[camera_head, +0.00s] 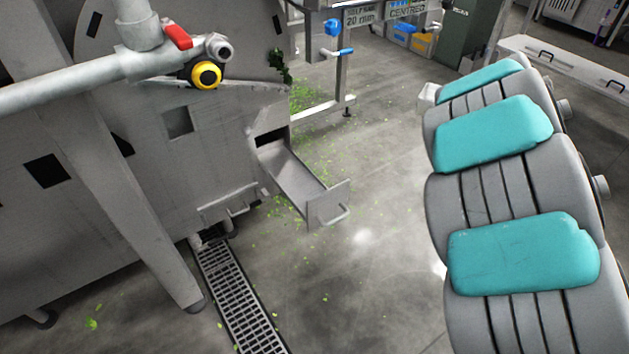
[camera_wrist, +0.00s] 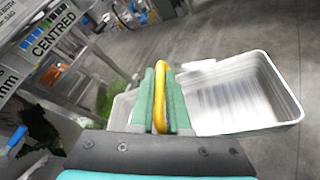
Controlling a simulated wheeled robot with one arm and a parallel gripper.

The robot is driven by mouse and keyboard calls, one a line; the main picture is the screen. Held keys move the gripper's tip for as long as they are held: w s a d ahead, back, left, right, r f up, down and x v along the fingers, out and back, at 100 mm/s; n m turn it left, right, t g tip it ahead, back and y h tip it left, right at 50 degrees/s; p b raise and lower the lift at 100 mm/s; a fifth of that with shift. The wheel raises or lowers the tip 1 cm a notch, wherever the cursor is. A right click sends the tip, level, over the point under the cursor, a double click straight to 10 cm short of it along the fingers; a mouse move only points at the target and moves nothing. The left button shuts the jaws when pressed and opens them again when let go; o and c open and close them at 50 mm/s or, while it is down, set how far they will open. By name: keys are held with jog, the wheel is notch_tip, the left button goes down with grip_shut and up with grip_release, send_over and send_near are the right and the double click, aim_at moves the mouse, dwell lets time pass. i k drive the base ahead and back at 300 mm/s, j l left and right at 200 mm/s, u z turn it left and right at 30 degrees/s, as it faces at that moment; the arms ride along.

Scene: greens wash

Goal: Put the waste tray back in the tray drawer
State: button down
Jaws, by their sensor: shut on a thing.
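The waste tray (camera_wrist: 292,108) is a shallow pale metal tray with a raised rim, seen in the wrist view at the right. My gripper (camera_wrist: 160,85) has green fingers shut on a yellow grip piece, apparently the tray's handle. The fingers hide where it joins the tray. The tray appears held off the grey floor, and its inside looks bare. In the head view the tray drawer (camera_head: 293,180) is pulled out of the machine, with a front plate and a bar handle. It looks empty.
A floor grate (camera_head: 240,295) runs below. Green leaf scraps litter the floor around the drawer. A metal frame (camera_head: 340,75) stands behind it. The floor right of the drawer is clear.

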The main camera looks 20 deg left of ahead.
aim_at(300, 183)
jog(key=l+u, duration=0.1)
jog(key=u, duration=0.8)
jog(key=l+u, duration=0.15)
jog(key=u, duration=0.3)
jog(key=i+j+u, duration=0.1)
jog(key=j, duration=0.15)
jog(key=i+j+u, duration=0.15)
jog(key=i+j, duration=0.15)
jog(key=j, duration=0.2)
jog(key=i+j, duration=0.15)
jog(key=j, duration=0.25)
jog(key=l+z, duration=0.05)
